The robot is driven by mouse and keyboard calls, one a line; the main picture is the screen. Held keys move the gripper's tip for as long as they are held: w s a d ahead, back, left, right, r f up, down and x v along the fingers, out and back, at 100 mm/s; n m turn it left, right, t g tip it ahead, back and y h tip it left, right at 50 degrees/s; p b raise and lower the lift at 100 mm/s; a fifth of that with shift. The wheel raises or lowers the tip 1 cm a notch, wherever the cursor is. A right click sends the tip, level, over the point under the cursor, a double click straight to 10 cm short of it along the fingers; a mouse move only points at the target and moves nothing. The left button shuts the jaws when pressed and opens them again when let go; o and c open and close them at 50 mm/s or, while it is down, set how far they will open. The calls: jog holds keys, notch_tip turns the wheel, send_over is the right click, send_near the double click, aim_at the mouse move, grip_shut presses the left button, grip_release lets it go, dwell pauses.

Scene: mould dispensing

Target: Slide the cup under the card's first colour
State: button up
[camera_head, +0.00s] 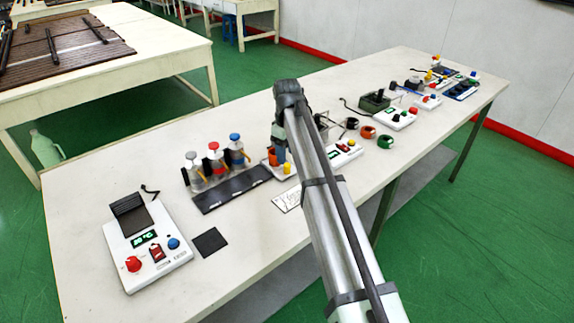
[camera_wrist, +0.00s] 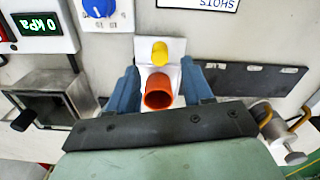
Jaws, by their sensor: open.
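An orange-red cup (camera_wrist: 158,96) sits on a small white stand with a yellow cylinder (camera_wrist: 159,52) beside it. My gripper (camera_wrist: 159,74) is open, with one blue finger on each side of the cup; I cannot tell whether they touch it. The cup (camera_head: 272,157) also shows in the head view, partly behind my arm. The card (camera_head: 287,199) lies on the table in front of the dark rail; its colours are not legible. In the wrist view only its edge with "SHOTS" upside down shows. Dispensers with white-grey (camera_head: 192,160), red (camera_head: 213,150) and blue (camera_head: 235,140) tops stand behind the rail.
The dark rail (camera_head: 232,190) runs left of the cup along the dispensers. A scale-like device (camera_head: 146,245) and a black pad (camera_head: 210,242) are at left. Dark, orange (camera_head: 368,131) and green (camera_head: 386,142) cups and several devices stand to the right. The table's front is mostly clear.

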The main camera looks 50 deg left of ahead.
aim_at(287, 164)
jog(key=shift+f, duration=2.8)
jog(key=shift+c, duration=0.2)
grip_shut()
